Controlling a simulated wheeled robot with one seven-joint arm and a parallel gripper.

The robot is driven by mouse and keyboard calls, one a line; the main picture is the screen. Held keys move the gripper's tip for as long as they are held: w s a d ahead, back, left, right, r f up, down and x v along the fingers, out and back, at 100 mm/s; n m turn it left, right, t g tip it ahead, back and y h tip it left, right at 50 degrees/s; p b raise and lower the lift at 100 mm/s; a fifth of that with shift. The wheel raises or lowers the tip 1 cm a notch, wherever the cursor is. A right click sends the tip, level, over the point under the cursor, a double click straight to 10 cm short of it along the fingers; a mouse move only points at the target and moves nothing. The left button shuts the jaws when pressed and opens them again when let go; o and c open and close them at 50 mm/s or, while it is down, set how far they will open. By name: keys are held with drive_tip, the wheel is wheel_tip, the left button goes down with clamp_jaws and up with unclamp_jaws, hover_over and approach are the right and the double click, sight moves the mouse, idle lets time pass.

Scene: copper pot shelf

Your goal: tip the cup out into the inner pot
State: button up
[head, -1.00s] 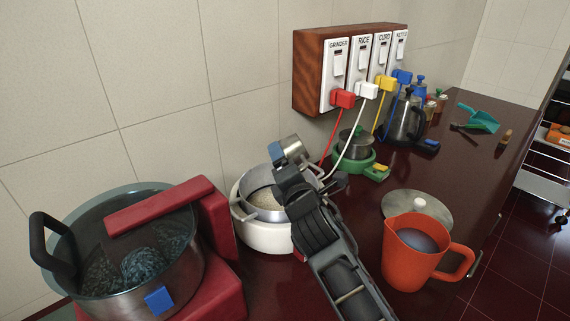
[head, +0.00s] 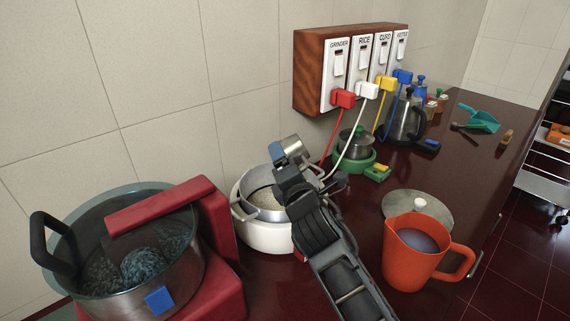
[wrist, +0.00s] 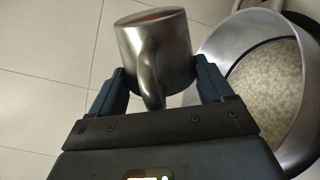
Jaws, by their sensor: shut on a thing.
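A small metal cup (head: 292,145) is held in the air by my gripper (head: 284,163), above the back edge of the rice cooker. It appears tilted in the head view. In the wrist view, the cup (wrist: 155,50) sits between the two fingers of my gripper (wrist: 160,78), its handle toward me. The silver inner pot (head: 243,207) sits in the white cooker body (head: 265,238), with pale grains inside. In the wrist view the inner pot (wrist: 222,50) is right of the cup, grains showing. I cannot see into the cup or see anything falling from it.
A large pot (head: 185,264) on a red appliance (head: 222,235) stands at left. An orange jug (head: 408,262) and a metal lid (head: 434,209) are at right. A green cooker (head: 366,164) and kettle (head: 405,122) stand behind. Cords hang from the socket board (head: 312,75).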

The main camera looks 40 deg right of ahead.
sight(298, 162)
drive_tip(key=m, duration=0.1)
drive_tip(key=d+m, duration=0.1)
drive_tip(key=m, duration=0.1)
drive_tip(key=shift+s, duration=0.3)
drive_tip(key=shift+s+d+f+m+b, duration=0.15)
drive_tip(key=shift+m+b, duration=0.15)
drive_tip(key=shift+m, duration=0.25)
drive_tip(key=shift+d+m+b, duration=0.15)
drive_tip(key=shift+m+b, duration=0.1)
drive_tip(key=shift+m, duration=0.3)
drive_tip(key=m+b, duration=0.2)
drive_tip(key=d+m+b, duration=0.1)
drive_tip(key=m, duration=0.1)
drive_tip(key=shift+s+f+b, duration=0.25)
drive_tip(key=shift+b, duration=0.15)
drive_tip(key=s+d+r+m, duration=0.2)
drive_tip(key=d+r+m, duration=0.2)
drive_tip(key=m, duration=1)
drive_tip(key=shift+s+d+r+p, duration=0.15)
drive_tip(key=shift+d+r+p, duration=0.25)
drive_tip(key=shift+r, duration=0.55)
drive_tip(key=shift+a, duration=0.1)
drive_tip(key=shift+r, duration=0.15)
